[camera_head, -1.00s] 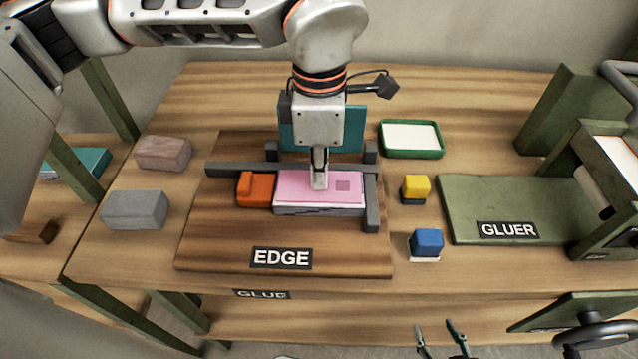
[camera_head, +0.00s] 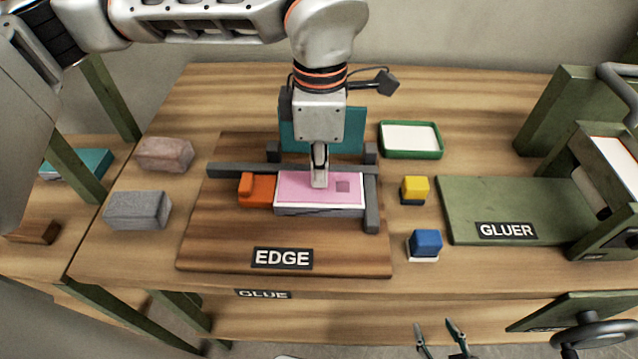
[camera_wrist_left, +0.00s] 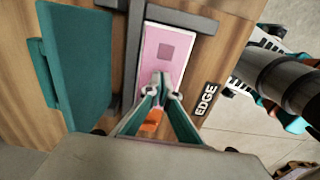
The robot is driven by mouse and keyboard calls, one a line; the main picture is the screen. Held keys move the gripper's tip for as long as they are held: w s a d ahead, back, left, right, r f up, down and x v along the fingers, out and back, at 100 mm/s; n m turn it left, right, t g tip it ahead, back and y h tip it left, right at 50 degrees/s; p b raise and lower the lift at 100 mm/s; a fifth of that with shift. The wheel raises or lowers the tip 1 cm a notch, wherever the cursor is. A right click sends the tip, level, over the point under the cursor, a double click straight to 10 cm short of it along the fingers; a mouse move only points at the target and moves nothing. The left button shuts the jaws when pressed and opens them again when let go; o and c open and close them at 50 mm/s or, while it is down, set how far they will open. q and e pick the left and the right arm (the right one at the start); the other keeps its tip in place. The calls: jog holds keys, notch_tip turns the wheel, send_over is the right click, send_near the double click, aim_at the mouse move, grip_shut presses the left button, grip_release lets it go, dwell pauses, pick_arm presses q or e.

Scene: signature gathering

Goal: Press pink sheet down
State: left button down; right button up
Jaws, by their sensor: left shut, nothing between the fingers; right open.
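The pink sheet (camera_head: 298,186) lies on top of a grey-white stack (camera_head: 320,211) on the wooden EDGE board (camera_head: 220,235). A darker square shows on its right part. My left gripper (camera_head: 319,184) is shut and empty, pointing down with its tips at the middle of the sheet; they look to be touching it. In the left wrist view the pink sheet (camera_wrist_left: 163,50) lies beyond the closed tips (camera_wrist_left: 160,78). My right gripper (camera_head: 440,335) is open at the bottom edge, away from the board, only its fingertips showing.
An orange block (camera_head: 257,189) sits left of the stack. Dark grey rails (camera_head: 230,170) bound it behind and on the right (camera_head: 371,205). A teal panel (camera_head: 355,130) stands behind. Yellow (camera_head: 415,187) and blue (camera_head: 426,242) blocks stand right of the board.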

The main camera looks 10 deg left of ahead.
pick_arm(q)
notch_tip(320, 180, up, 7)
jog(key=p, duration=0.4)
pick_arm(e)
notch_tip(320, 180, up, 6)
jog(key=w, duration=0.2)
jog(key=shift+t, duration=0.4)
